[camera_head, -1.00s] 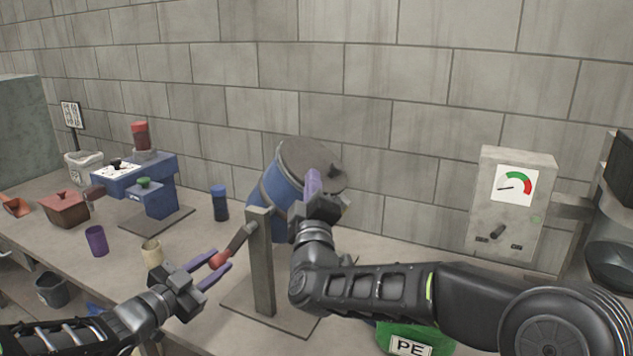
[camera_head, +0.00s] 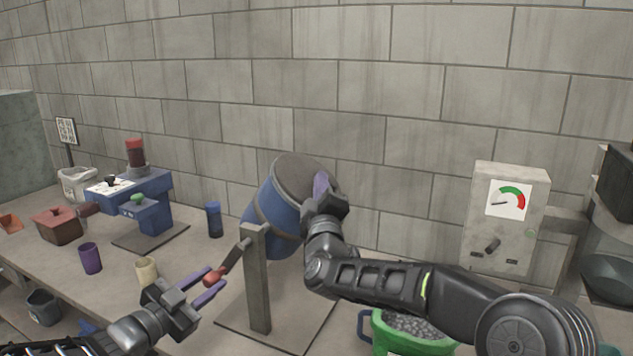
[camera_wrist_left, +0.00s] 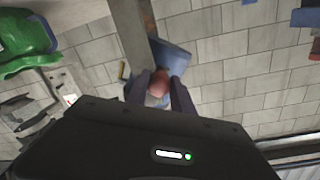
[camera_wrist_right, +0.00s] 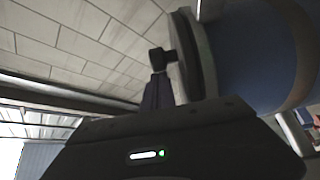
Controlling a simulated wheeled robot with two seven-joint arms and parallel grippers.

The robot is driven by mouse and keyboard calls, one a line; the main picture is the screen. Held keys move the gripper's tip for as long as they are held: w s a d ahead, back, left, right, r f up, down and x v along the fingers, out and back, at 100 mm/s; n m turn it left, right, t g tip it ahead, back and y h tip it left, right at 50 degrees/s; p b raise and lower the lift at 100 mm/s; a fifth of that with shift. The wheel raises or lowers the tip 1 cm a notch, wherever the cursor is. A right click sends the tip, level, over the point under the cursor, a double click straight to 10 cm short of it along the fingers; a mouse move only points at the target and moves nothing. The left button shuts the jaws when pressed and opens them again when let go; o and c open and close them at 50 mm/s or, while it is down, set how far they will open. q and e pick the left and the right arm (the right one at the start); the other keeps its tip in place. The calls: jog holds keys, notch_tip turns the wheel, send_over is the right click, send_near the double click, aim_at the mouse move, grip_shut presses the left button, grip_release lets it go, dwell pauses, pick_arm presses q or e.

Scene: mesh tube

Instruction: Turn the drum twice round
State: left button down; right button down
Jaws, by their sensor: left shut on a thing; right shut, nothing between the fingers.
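The blue drum (camera_head: 270,218) with its grey lid (camera_head: 300,176) hangs tilted beside the grey post (camera_head: 257,285) of its stand. Its crank (camera_head: 233,256) ends in a red knob (camera_head: 212,278) on the near left side. My left gripper (camera_head: 214,277) is shut on the red knob, which also shows between the fingers in the left wrist view (camera_wrist_left: 160,82). My right gripper (camera_head: 321,184) is shut and empty in front of the lid's right edge. In the right wrist view its fingertips are close to a black catch (camera_wrist_right: 161,58) at the lid rim; I cannot tell whether they touch.
A green bucket (camera_head: 372,330) of grey granules stands below my right arm. A grey box with a dial (camera_head: 508,200) stands at the right. Blue machine (camera_head: 150,205), blue jar (camera_head: 214,219), purple cup (camera_head: 90,258) and cream cup (camera_head: 146,270) are on the left. The brick wall is behind.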

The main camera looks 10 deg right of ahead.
pick_arm(q)
jog(key=shift+r, duration=0.15)
pick_arm(e)
jog(key=shift+s+d+f, duration=0.2)
jog(key=shift+d+f, duration=0.25)
jog(key=shift+f, duration=0.05)
jog(key=shift+d+f, duration=0.15)
jog(key=shift+f, duration=0.05)
pick_arm(q)
jog(key=c, duration=1.1)
grip_release()
pick_arm(e)
jog(key=shift+d, duration=0.1)
pick_arm(q)
jog(key=shift+s, duration=0.1)
pick_arm(e)
jog(key=shift+r, duration=0.1)
pick_arm(q)
jog(key=v, duration=1.2)
jog(key=shift+f, duration=0.2)
